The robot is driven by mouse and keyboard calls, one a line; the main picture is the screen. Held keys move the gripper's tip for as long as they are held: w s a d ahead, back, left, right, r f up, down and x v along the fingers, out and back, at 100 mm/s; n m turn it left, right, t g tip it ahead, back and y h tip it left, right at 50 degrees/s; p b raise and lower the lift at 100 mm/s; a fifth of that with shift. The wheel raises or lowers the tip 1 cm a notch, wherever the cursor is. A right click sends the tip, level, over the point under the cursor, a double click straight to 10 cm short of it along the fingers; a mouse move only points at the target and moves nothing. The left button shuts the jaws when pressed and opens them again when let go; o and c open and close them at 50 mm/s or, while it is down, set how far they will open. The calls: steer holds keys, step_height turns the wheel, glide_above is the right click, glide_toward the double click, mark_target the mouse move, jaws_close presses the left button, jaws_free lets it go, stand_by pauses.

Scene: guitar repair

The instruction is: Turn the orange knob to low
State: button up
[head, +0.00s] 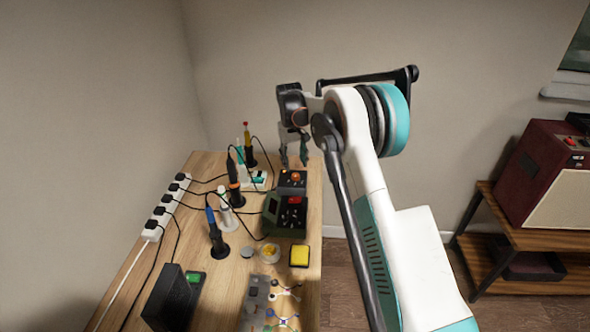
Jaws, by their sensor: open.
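The orange knob (295,175) sits on top of a small dark box (291,184) near the far right part of the wooden workbench. It is too small to read its setting or any marks. My gripper (294,160) hangs pointing down just above and behind the knob, its two dark fingers apart with nothing between them. I cannot tell whether a fingertip touches the knob or box.
A dark green unit with a red switch (294,201) stands right in front of the knob's box. Soldering irons in stands (218,240), cables and a white power strip (165,207) fill the left side. A yellow pad (299,255) lies near the right edge. A maroon amplifier (540,170) stands on a shelf at right.

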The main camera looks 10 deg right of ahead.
mark_target(293, 176)
step_height(293, 176, up, 6)
steer(key=shift+a+r, duration=0.2)
stand_by(0.3)
steer(key=s+r+t, duration=0.4)
steer(key=s+r, duration=1.5)
steer(key=s, duration=0.3)
steer(key=s+f+t, duration=0.1)
steer(key=s+f, duration=0.2)
steer(key=s, duration=0.9)
steer(key=s+f+m+t, duration=0.1)
steer(key=s+f, duration=0.3)
steer(key=s, duration=0.9)
steer(key=shift+s+d+t+y, duration=0.2)
steer(key=shift+d+t+y, duration=0.1)
steer(key=shift+d+t, duration=0.25)
